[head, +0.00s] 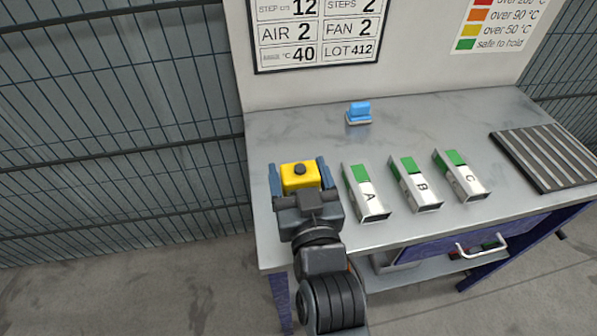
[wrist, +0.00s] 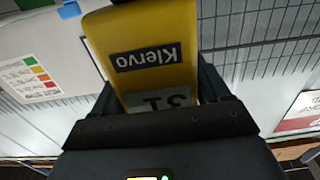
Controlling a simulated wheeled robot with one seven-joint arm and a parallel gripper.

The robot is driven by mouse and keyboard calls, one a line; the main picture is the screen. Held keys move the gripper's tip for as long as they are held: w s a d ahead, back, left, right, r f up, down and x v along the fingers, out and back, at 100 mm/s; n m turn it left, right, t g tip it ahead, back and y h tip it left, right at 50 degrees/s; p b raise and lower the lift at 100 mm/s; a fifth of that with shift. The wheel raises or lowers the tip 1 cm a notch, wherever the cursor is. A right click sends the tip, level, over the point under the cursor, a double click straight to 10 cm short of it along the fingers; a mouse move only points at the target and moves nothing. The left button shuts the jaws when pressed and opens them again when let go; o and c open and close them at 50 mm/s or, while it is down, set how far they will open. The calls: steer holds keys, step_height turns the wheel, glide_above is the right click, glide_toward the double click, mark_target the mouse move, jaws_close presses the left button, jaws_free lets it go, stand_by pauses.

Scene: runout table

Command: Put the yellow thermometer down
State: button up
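The yellow thermometer (head: 300,177) is between the two blue-grey fingers of my gripper (head: 299,174), over the left part of the metal table (head: 300,128). In the wrist view the thermometer (wrist: 152,50) fills the space between the fingers, with an upside-down "Klervo" label and part of a grey display. My gripper is shut on it. The thermometer's underside is hidden, and I cannot tell whether it touches the tabletop.
Silver blocks with green patches, A (head: 366,192), B (head: 415,184) and C (head: 462,176), stand just right of my gripper. A small blue item (head: 359,112) sits at the back. A ribbed dark rack (head: 548,158) lies at the right. The back-left tabletop is clear.

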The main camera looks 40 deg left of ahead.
steer(key=o, duration=0.3)
steer(key=shift+r, duration=0.1)
steer(key=shift+r, duration=0.15)
steer(key=b+v, duration=0.1)
steer(key=v, duration=1.1)
steer(key=shift+b, duration=0.3)
steer(key=shift+s, duration=0.1)
